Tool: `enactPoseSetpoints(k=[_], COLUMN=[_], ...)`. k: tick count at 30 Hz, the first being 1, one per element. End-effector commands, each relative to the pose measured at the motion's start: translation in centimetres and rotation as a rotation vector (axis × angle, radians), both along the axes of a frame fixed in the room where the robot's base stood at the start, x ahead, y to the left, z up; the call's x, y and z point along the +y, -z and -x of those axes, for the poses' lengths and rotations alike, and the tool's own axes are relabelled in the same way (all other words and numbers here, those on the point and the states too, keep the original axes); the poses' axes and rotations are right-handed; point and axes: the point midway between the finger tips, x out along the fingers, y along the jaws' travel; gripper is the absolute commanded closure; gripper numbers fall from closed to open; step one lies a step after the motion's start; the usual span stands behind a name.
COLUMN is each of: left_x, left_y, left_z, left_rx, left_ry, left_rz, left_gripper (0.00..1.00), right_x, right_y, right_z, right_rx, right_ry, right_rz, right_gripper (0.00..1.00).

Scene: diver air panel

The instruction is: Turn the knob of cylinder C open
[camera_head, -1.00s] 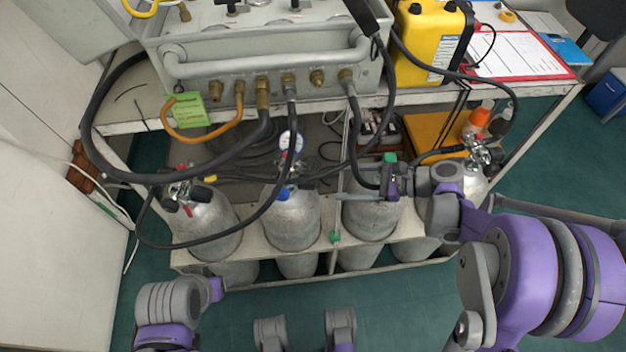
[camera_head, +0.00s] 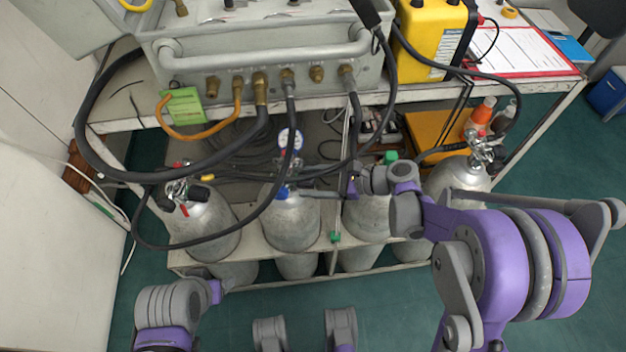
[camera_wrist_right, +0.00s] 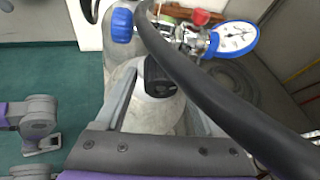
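My right gripper (camera_head: 325,193) reaches left over the third front cylinder (camera_head: 366,220), its tip near the second cylinder. In the right wrist view its fingers (camera_wrist_right: 160,78) are apart, either side of a pale domed top (camera_wrist_right: 150,112) with a dark rounded piece (camera_wrist_right: 160,76); I see no grip on it. A green piece (camera_head: 391,157) shows behind my wrist; my arm hides much of the third cylinder's valve. The second cylinder (camera_head: 292,222) has a blue knob (camera_head: 283,192), also in the wrist view (camera_wrist_right: 122,25). No letter labels are readable.
A thick black hose (camera_wrist_right: 215,85) crosses close before the right gripper. A gauge (camera_head: 290,140) stands behind the second cylinder's knob. A left cylinder (camera_head: 205,225) and a right cylinder (camera_head: 458,177) flank the middle pair. The grey panel (camera_head: 270,65) overhangs behind.

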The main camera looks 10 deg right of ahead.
Motion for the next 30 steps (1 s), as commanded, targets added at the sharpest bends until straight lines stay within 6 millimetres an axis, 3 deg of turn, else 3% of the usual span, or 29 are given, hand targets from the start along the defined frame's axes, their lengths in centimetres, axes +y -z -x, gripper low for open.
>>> enactPoseSetpoints(k=[2,11,20,30], left_x=[0.0,0.0,0.0,0.0], left_y=[0.0,0.0,0.09,0.62], left_z=[0.0,0.0,-0.01,-0.07], left_rx=[0.0,0.0,0.0,0.002], left_ry=[0.0,0.0,0.0,0.0], left_rz=[0.0,0.0,0.0,0.0], left_gripper=[0.31,0.31,0.31,0.31], right_x=[-0.02,-0.03,-0.03,-0.02], right_y=[-0.01,-0.01,0.02,0.13], right_z=[0.01,0.0,0.02,0.08], right_rx=[0.0,0.0,-0.034,-0.235], right_ry=[0.0,0.0,0.001,0.003], right_rz=[0.0,0.0,0.01,0.068], right_gripper=[0.46,1.0,1.0,1.0])
